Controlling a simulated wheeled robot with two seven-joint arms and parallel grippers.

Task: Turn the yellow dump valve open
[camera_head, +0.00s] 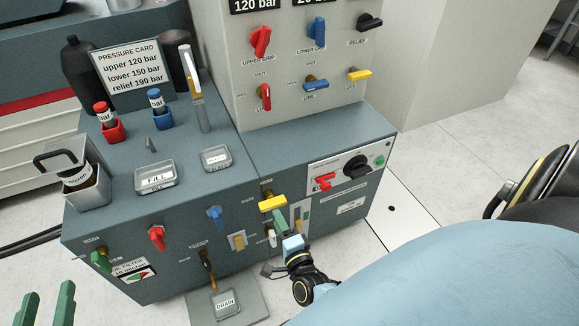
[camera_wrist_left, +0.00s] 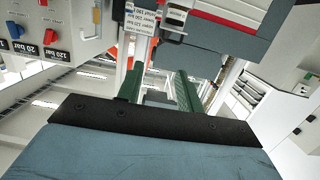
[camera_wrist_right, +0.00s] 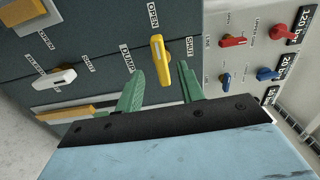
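The yellow dump valve (camera_head: 273,203) is a bar handle on the front of the blue-grey cabinet. In the right wrist view the yellow handle (camera_wrist_right: 158,50) is ahead, with OPEN, SHUT and DUMP labels around it. My right gripper (camera_head: 280,224) is open, just below the handle in the head view. In the right wrist view its green fingertips (camera_wrist_right: 161,72) stand apart on either side of the handle's near end; I cannot tell whether they touch it. My left gripper (camera_head: 49,302) is open and empty at the lower left, away from the cabinet. Its fingers (camera_wrist_left: 157,82) also show in the left wrist view.
Red (camera_head: 156,236) and blue (camera_head: 214,215) valves sit left of the dump valve. A white lever (camera_head: 271,238) is close below. A red switch (camera_head: 323,182) and black knob (camera_head: 357,166) are at right. Another yellow valve (camera_head: 359,74) is on the upper panel.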

